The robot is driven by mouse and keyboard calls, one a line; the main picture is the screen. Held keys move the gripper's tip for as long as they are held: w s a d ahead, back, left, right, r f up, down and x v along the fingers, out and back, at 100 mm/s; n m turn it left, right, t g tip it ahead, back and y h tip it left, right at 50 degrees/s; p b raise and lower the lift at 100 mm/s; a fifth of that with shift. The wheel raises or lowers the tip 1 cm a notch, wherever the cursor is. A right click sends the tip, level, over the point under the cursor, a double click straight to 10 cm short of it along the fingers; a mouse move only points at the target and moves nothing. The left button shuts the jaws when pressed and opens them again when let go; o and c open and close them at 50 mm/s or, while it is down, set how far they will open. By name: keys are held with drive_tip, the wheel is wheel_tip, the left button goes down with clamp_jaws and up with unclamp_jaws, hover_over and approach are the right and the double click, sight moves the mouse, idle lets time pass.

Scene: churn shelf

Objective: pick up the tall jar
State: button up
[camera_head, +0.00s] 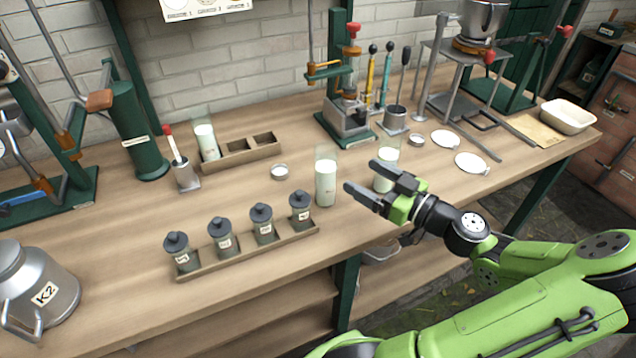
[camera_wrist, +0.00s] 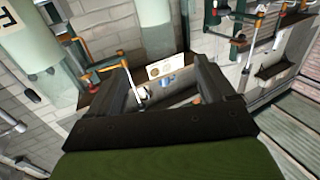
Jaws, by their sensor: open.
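A tall glass jar with white contents (camera_head: 326,180) stands upright on the wooden bench, just left of my gripper. A second glass jar of white contents (camera_head: 386,170) stands behind my gripper, which partly covers it. A third (camera_head: 206,142) stands at the left end of a wooden rack. Which one the task calls tall is not certain; the one left of my gripper looks tallest. My gripper (camera_head: 359,175) is open and empty, its fingers pointing left toward that jar, apparently apart from it. In the wrist view, the open fingers (camera_wrist: 160,75) have nothing held between them.
A low tray (camera_head: 250,252) holds several dark-lidded small jars at the front. A small round dish (camera_head: 279,172) lies behind the tall jar. A green-based press (camera_head: 346,115) stands at the back. White discs (camera_head: 471,163) lie to the right. A metal can (camera_head: 35,290) stands front left.

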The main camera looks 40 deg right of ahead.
sight(319, 151)
drive_tip(key=w, duration=0.4)
drive_tip(key=w+a+b, duration=0.1)
drive_tip(key=w, duration=0.8)
drive_tip(key=shift+w+a+b, duration=0.15)
drive_tip(key=shift+a+b, duration=0.1)
drive_tip(key=shift+b, duration=0.1)
clamp_jaws()
